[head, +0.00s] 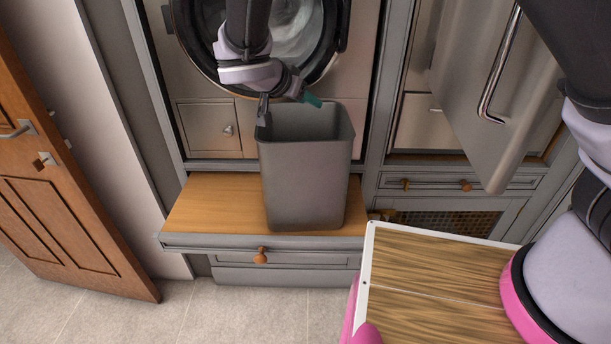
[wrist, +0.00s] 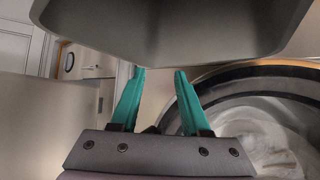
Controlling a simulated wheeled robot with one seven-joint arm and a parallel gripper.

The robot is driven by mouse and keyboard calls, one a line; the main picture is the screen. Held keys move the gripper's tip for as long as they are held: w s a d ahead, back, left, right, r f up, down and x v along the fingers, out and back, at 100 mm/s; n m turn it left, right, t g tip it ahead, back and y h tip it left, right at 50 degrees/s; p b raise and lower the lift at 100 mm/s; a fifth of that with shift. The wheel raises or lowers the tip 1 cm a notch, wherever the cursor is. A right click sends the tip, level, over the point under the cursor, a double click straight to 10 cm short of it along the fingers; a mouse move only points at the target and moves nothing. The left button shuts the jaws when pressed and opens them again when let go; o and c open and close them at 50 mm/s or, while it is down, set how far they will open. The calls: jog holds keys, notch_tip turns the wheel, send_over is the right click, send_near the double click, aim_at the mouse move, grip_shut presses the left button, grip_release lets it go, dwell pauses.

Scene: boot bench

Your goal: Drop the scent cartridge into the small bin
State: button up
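The small bin (head: 305,185) is a tall grey open-topped bin. It stands upright on a pulled-out wooden shelf in the head view. Its floor is hidden behind its front wall. My gripper (head: 312,99) is at the far rim of the bin, with a teal fingertip showing there. In the wrist view my gripper (wrist: 160,72) has its two teal fingers apart with nothing between them. A dark grey surface of the bin (wrist: 175,30) fills the top of that view, close beyond the fingertips. I see no scent cartridge in either view.
A front-loading washer (head: 190,75) stands right behind the bin and my gripper. The wooden shelf (head: 210,205) has free room left of the bin. A metal door with a bar handle (head: 497,75) hangs open at right. A brown door (head: 65,190) is at left.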

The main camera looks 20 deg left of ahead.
jog(key=v, duration=1)
jog(key=shift+s+r, duration=0.25)
jog(key=shift+s, duration=0.05)
jog(key=shift+a, duration=0.15)
